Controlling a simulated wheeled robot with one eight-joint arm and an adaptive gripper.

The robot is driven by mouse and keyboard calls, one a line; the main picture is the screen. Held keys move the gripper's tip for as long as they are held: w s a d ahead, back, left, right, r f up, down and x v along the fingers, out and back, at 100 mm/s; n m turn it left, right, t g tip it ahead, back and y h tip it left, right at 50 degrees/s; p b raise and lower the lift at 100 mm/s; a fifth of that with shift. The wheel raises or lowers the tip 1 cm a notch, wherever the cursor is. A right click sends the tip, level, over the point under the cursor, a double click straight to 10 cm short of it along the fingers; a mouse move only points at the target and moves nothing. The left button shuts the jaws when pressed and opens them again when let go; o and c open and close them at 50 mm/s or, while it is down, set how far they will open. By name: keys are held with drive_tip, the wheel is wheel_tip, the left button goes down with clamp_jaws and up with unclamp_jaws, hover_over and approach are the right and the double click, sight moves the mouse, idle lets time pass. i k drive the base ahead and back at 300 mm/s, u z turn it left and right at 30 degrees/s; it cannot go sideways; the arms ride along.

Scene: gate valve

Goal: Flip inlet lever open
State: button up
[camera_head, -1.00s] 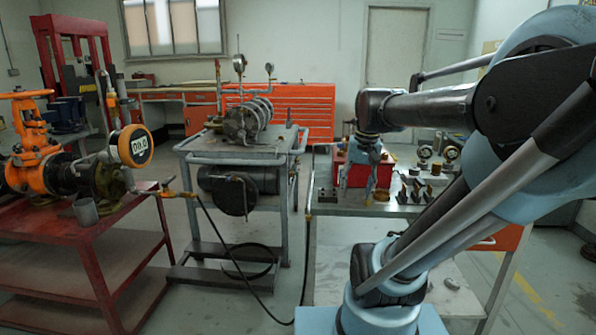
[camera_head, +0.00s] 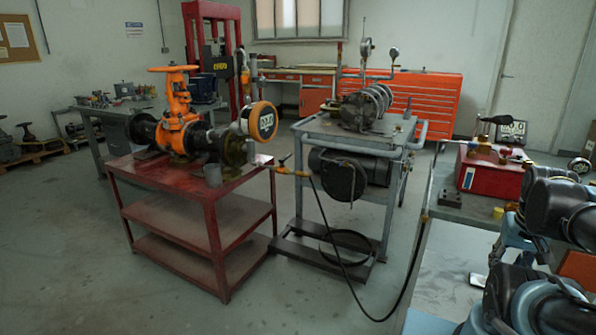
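An orange gate valve (camera_head: 178,115) with a handwheel on top stands on a red metal cart (camera_head: 165,175) left of centre. A round orange-rimmed digital gauge (camera_head: 260,121) sits at its right end. At the low right end, a small orange inlet fitting (camera_head: 290,172) joins a black hose. A small thin lever (camera_head: 284,160) appears to stick up at this fitting, tilted; its exact setting is too small to tell. My arm shows only at the lower right edge, well away from the valve. My gripper is not in view.
A grey cart (camera_head: 335,127) with a coiled machine and a dark tank stands right of the red cart. The black hose (camera_head: 345,285) droops to the floor between it and the right bench. A red box (camera_head: 490,172) stands on that bench. Floor in front of the red cart is clear.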

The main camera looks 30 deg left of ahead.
sight(282, 160)
drive_tip(key=u, duration=2.15)
drive_tip(key=k, duration=1.35)
drive_tip(key=u, duration=0.55)
drive_tip(key=i, duration=1.8)
drive_tip(key=z, duration=1.15)
drive_tip(key=i, duration=0.6)
drive_tip(key=z, duration=0.4)
